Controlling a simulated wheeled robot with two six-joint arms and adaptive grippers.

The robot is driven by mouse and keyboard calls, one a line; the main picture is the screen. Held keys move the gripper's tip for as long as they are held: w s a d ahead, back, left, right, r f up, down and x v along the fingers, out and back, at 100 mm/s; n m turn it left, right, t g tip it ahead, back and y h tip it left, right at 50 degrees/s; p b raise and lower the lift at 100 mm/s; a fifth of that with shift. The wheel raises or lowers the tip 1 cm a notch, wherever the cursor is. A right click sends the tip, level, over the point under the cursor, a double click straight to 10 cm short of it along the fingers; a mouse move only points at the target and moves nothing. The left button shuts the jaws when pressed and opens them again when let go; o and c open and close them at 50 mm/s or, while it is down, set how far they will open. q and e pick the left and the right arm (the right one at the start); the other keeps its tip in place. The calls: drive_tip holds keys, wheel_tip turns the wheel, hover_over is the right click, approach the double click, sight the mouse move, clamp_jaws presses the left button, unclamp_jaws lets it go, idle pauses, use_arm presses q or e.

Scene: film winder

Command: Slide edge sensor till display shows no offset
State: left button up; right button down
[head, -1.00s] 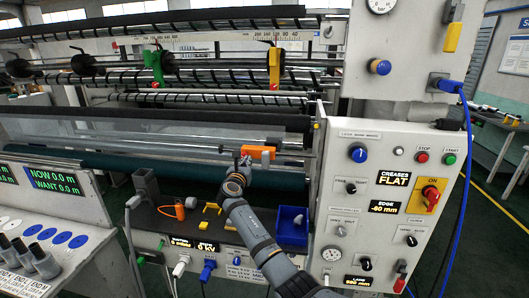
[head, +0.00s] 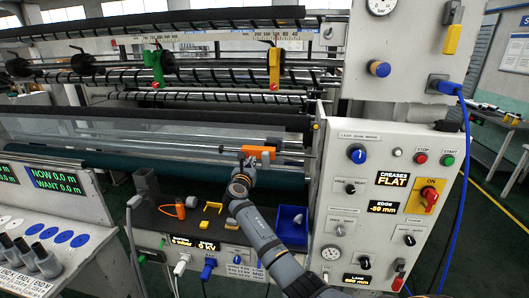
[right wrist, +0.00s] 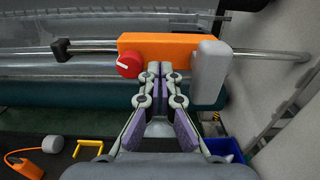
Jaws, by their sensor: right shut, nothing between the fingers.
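The edge sensor is an orange block (head: 262,153) on a metal rail (head: 293,153). In the right wrist view the orange block (right wrist: 172,46) carries a red knob (right wrist: 130,64) at left and a grey head (right wrist: 210,72) at right. My right gripper (head: 246,161) is shut and empty. In the right wrist view its fingertips (right wrist: 160,68) are at the block's lower edge, between knob and grey head; I cannot tell if they touch. The EDGE display (head: 383,207) seems to read -50 mm. My left gripper is not in view.
A blue bin (head: 291,222) and yellow bracket (head: 212,207) are on the dark shelf below. The control panel (head: 335,190) stands close at right. A black clamp (right wrist: 62,48) sits on the rail left of the block. Rollers run behind.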

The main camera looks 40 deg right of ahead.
drive_tip(key=shift+s+d+p, duration=1.35)
drive_tip(key=shift+s+p, duration=0.25)
idle(0.9)
idle(0.7)
drive_tip(key=shift+w+a+b, duration=0.55)
drive_tip(key=shift+w+a, duration=0.45)
drive_tip(key=shift+w, duration=0.15)
drive_tip(key=p+v, duration=0.5)
drive_tip(key=v, duration=0.5)
drive_tip(key=shift+p, duration=0.4)
drive_tip(key=shift+s+d, duration=0.1)
